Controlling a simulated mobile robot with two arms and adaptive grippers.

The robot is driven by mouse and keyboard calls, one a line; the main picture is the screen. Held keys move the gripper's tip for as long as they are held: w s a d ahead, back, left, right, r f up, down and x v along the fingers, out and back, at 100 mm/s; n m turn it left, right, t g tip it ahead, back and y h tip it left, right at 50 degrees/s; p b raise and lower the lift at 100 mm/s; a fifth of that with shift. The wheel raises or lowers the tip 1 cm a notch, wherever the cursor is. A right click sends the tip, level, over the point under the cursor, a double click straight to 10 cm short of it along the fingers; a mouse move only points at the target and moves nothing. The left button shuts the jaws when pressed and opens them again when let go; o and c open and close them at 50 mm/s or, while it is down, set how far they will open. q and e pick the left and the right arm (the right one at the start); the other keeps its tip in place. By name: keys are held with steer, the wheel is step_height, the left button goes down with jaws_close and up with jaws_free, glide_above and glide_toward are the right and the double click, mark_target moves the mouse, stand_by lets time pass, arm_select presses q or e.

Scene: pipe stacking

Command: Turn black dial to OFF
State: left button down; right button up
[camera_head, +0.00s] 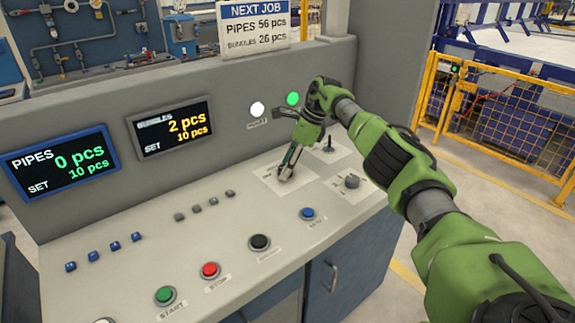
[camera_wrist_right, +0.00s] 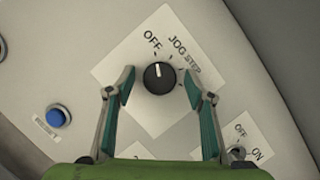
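The black dial (camera_wrist_right: 160,78) sits on a white label plate with OFF, JOG and STEP printed around it. Its white mark points up in the right wrist view, roughly toward OFF. My left gripper is not in view.
A toggle switch with OFF and ON labels (camera_wrist_right: 237,152) and a blue button (camera_wrist_right: 55,118) flank the dial. Black (camera_head: 259,243), red (camera_head: 210,271) and green (camera_head: 165,295) buttons line the panel's front. Two displays (camera_head: 60,162) stand at the back left.

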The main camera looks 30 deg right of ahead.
steer(key=shift+d+r, duration=0.1)
steer(key=shift+r, duration=0.15)
steer(key=v, duration=1.1)
steer(key=shift+r, duration=0.2)
steer(key=shift+s, duration=0.15)
